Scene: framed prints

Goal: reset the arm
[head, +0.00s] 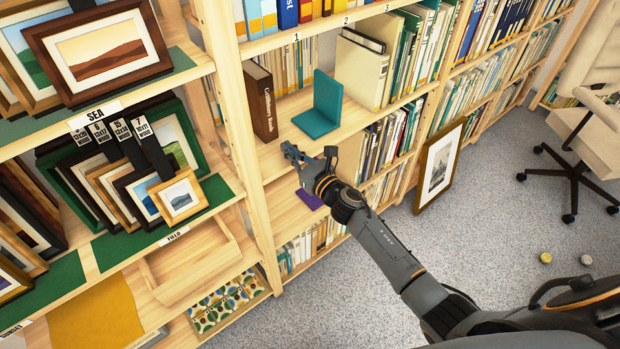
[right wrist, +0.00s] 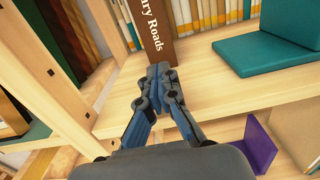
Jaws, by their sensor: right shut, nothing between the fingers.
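My right gripper (head: 292,156) is shut and empty. It is in front of the shelf board (head: 284,157) that carries a brown book and a teal bookend. In the right wrist view its closed fingers (right wrist: 157,88) point at the foot of the brown book (right wrist: 151,30), with bare wood between them. The brown book (head: 261,101) stands upright, its spine lettered in white. The teal bookend (head: 322,106) stands to its right, and its base also shows in the right wrist view (right wrist: 268,50). My left gripper is not in view.
Framed prints (head: 100,49) stand on green-lined shelves to the left. A purple object (head: 309,199) is on the shelf below. A large framed print (head: 439,167) leans against the bookcase on the right. An office chair (head: 577,125) stands at far right. The carpet between is mostly clear.

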